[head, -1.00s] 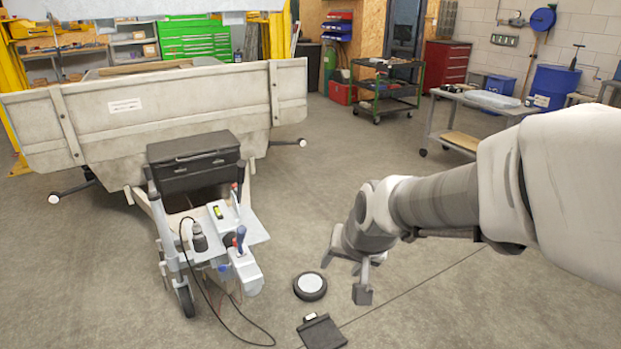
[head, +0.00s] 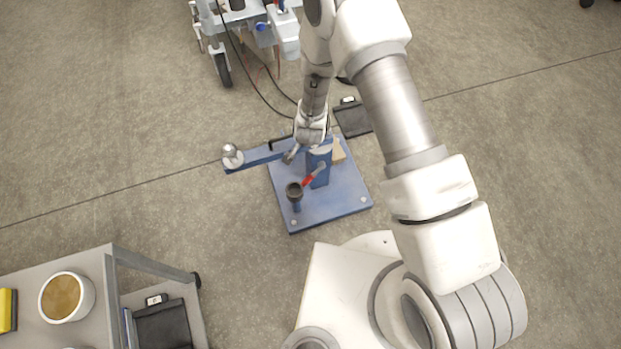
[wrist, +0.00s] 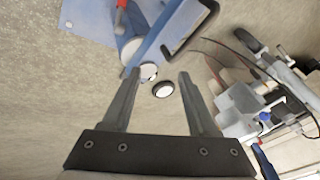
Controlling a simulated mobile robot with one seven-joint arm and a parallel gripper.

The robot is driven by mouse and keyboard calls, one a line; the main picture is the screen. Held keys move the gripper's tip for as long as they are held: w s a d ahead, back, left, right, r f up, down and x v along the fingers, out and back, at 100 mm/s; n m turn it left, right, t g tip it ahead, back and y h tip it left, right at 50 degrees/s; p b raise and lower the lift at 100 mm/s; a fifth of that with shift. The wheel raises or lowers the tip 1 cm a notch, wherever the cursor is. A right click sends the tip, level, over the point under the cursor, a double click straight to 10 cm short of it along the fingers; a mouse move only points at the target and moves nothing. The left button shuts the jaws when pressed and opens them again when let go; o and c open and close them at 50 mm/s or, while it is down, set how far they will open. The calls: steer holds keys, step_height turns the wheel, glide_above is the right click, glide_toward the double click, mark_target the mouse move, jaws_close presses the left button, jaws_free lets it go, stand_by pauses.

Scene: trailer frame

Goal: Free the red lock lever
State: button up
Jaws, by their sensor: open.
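The red lock lever (head: 313,175) sits on a blue post (head: 319,165) on a blue base plate (head: 335,205), in the lower middle of the head view. A long blue arm (head: 262,156) reaches left from the post to a round metal end (head: 232,156). My gripper (head: 291,153) is open beside the post, close above the blue arm and apart from the red lever. In the wrist view my gripper (wrist: 156,72) shows empty between its fingers. A bit of the red lever (wrist: 122,4) shows at that view's top edge. My wrist partly hides the post top.
A dark cup-like part (head: 294,190) stands on the plate near the lever. A wheeled cart (head: 250,25) with a trailing cable is behind. A dark flat case (head: 353,118) lies on the floor. A grey table (head: 85,275) with a bowl (head: 67,297) is at lower left.

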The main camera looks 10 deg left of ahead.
steer(key=m+h+b, duration=0.1)
steer(key=b, duration=0.2)
glide_toward(310, 178)
steer(key=b+x, duration=0.6)
steer(key=x, duration=0.5)
steer(key=shift+w+f+b, duration=0.1)
steer(key=shift+f+b, duration=0.15)
steer(key=shift+b, duration=0.15)
jaws_close()
stand_by(0.4)
